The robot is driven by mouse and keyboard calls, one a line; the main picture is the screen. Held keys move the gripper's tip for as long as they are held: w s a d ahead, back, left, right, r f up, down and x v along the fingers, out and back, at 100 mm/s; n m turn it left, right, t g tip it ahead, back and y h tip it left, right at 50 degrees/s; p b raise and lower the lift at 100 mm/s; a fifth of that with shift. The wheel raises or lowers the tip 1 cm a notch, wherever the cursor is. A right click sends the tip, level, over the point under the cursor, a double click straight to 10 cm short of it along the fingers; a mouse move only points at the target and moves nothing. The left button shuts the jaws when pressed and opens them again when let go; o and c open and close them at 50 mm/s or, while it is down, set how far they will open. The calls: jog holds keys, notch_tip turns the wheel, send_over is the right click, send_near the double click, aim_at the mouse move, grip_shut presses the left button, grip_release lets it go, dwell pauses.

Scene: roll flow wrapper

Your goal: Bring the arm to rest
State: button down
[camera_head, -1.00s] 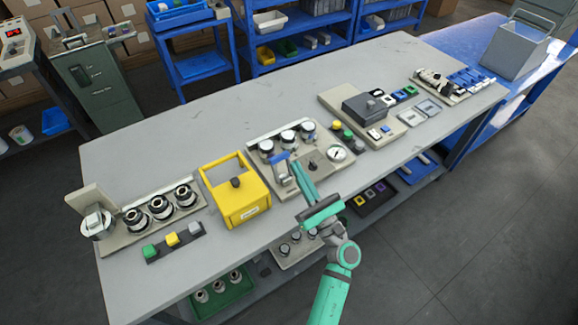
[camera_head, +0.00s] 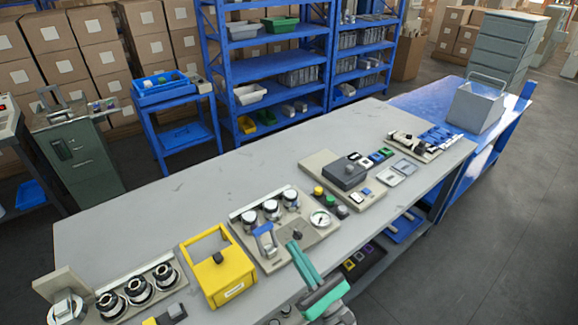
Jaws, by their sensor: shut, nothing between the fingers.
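My gripper (camera_head: 293,246) is at the lower middle of the head view, with teal fingers shut and empty. Its tips show just in front of the black knob (camera_head: 297,233) on a beige panel (camera_head: 322,231). I cannot tell how high above the panel they are. A blue-handled lever (camera_head: 264,238) is to the left of the tips, apart from them. The rest of my arm runs out of the bottom edge of the picture.
The grey workbench (camera_head: 180,205) holds a yellow box frame (camera_head: 218,268), a round gauge (camera_head: 320,218) and a dark grey block (camera_head: 347,173). A grey bin (camera_head: 476,106) stands on a blue table at the right. Bare bench top lies behind the fixtures.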

jog(key=shift+s, duration=0.1)
jog(key=s+a+f+n+g+h, duration=0.1)
jog(key=s+f+n+h, duration=0.3)
jog(key=s+n, duration=0.5)
jog(key=s+a+f+n+g+h, duration=0.1)
jog(key=s+f+n+h, duration=0.3)
jog(key=s+n, duration=0.6)
jog(key=s+a+f+n+g+h, duration=0.1)
jog(key=s+f+n+h, duration=0.3)
jog(key=s+n, duration=0.5)
jog(key=s+h, duration=0.1)
jog(key=s, duration=0.4)
jog(key=shift+s+n+g+h, duration=0.35)
jog(key=shift+n+g+h, duration=0.05)
